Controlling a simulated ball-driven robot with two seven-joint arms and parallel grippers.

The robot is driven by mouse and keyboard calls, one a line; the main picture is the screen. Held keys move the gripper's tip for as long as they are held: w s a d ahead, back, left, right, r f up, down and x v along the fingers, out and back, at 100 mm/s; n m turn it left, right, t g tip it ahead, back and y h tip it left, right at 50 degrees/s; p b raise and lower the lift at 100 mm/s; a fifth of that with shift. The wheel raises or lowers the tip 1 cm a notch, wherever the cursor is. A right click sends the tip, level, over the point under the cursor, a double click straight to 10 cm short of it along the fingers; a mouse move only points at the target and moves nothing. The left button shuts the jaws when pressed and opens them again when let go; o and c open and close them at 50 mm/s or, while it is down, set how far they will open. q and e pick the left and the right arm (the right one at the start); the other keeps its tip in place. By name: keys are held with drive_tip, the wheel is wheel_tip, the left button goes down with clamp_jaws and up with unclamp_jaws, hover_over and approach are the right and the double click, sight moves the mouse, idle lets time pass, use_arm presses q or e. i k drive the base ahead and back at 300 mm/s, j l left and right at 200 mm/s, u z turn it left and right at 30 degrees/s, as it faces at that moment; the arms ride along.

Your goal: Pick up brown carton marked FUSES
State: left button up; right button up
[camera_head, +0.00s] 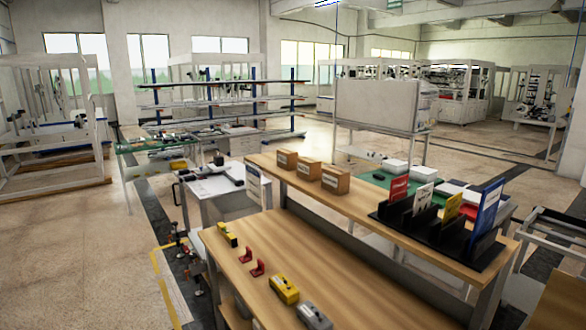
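Three small brown cartons stand in a row on the raised wooden shelf of the workbench: a left carton (287,159), a middle carton (309,170) and a right carton (335,180). Each has a pale label on its front, too small to read, so I cannot tell which one is marked FUSES. They stand upright with small gaps between them. Neither of my grippers is in view.
The raised shelf (372,203) also bears a black rack (440,235) with coloured cards to the right. On the lower wooden top (330,270) are a yellow device (284,289), a grey device (314,316) and two red brackets. Open floor (70,250) lies left.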

sight(287, 159)
drive_tip(key=j+z, duration=0.1)
drive_tip(key=z, duration=0.3)
drive_tip(key=i+j+z, duration=0.1)
drive_tip(key=z, duration=0.25)
drive_tip(key=j+z, duration=0.15)
drive_tip(key=z, duration=0.25)
drive_tip(key=i+j+z, duration=0.15)
drive_tip(key=j+z, duration=0.35)
drive_tip(key=j, duration=0.5)
drive_tip(key=j+z, duration=0.5)
drive_tip(key=j, duration=0.5)
drive_tip(key=k, duration=0.05)
